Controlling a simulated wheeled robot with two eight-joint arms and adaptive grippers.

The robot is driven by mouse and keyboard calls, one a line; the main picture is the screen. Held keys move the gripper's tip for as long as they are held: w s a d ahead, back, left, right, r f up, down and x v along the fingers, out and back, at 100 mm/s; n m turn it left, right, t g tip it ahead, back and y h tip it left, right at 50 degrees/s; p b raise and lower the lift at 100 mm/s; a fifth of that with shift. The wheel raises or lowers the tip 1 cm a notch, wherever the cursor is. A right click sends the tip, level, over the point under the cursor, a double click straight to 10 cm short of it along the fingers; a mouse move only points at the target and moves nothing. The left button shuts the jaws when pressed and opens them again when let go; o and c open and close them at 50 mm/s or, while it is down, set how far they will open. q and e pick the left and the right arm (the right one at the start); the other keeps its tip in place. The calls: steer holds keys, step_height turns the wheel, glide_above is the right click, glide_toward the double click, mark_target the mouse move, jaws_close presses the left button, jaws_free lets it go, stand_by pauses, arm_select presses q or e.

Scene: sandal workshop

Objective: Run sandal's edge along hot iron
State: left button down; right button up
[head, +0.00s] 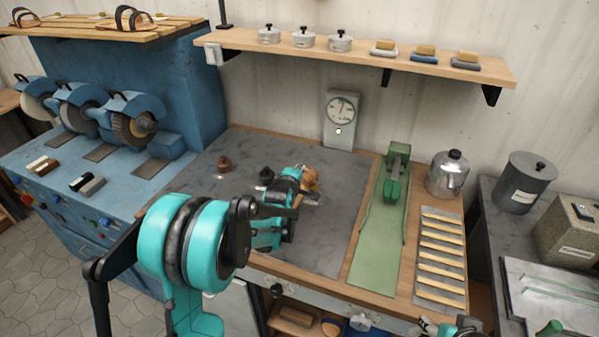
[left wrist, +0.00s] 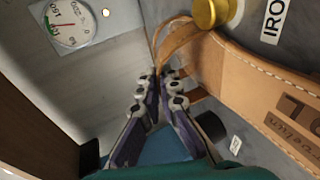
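My left gripper (head: 303,180) is over the dark bench mat, its tips at a small brown leather sandal (head: 311,179). In the left wrist view the sandal (left wrist: 262,92) is a large tan piece with a stitched edge, lettering and thin straps. My left fingers (left wrist: 161,78) close in on a strap at their tips. A brass knob (left wrist: 210,12) and a label reading "IRO" stand close beside the sandal; I cannot tell whether they touch. The rest of the iron is hidden. Part of what looks like my right gripper (head: 430,326) shows at the bottom edge; its opening is unclear.
A small brown item (head: 224,164) and a dark item (head: 266,176) sit on the mat. A dial (head: 341,118) stands behind.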

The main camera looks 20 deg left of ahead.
mark_target(309, 167)
arm_select(q)
steer(key=shift+w+d, duration=0.1)
steer(key=shift+w, duration=0.1)
steer(key=shift+w+d, duration=0.35)
steer(key=shift+w, duration=0.3)
stand_by(0.6)
steer(key=shift+w, duration=0.2)
steer(key=shift+w+d, duration=0.25)
steer(key=shift+w, duration=0.4)
stand_by(0.4)
steer(key=shift+w, duration=0.2)
steer(key=shift+w, duration=0.7)
steer(key=shift+w, duration=0.2)
